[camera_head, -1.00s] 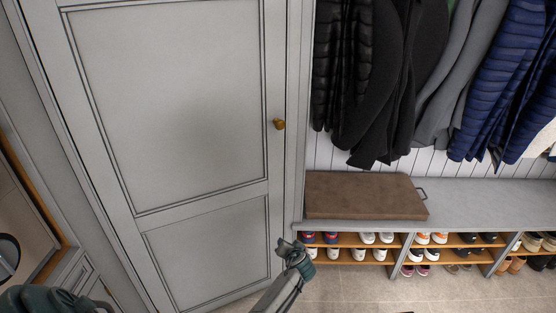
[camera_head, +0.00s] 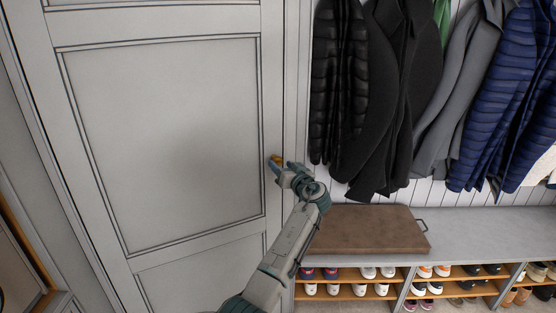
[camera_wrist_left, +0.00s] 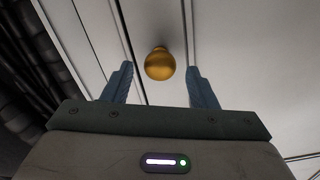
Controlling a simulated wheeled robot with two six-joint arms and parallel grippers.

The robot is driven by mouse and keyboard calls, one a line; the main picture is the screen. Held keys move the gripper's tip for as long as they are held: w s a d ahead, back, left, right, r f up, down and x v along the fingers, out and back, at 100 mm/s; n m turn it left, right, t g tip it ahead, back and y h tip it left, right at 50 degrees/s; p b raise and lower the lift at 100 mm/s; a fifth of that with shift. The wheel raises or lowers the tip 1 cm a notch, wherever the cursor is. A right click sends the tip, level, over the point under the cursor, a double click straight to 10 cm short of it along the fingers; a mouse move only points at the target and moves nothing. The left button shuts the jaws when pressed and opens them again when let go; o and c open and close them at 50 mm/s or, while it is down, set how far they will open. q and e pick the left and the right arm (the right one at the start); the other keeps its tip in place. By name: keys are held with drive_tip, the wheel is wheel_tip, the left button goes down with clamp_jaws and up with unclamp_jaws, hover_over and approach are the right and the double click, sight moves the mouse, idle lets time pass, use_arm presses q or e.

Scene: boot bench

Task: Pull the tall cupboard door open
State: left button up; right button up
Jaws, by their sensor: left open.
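The tall grey cupboard door (camera_head: 165,150) is shut in its frame and fills the left of the head view. Its round brass knob (camera_head: 277,160) sits at the door's right edge, partly hidden by my gripper. My left gripper (camera_head: 279,168) is open, right at the knob. In the left wrist view the knob (camera_wrist_left: 160,64) shows between and a little beyond the two blue-grey fingertips (camera_wrist_left: 160,75), with a gap on both sides. The fingers do not touch it there. My right gripper is not in view.
Dark, grey and blue coats (camera_head: 395,95) hang right of the door. Below them is a grey bench (camera_head: 475,225) with a brown cushion (camera_head: 365,228) and shelves of shoes (camera_head: 350,282). A wooden-edged opening (camera_head: 22,250) is at lower left.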

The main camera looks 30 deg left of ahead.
sight(279, 163)
use_arm(q)
drive_tip(key=shift+p+x, duration=0.3)
drive_tip(key=shift+x, duration=1.5)
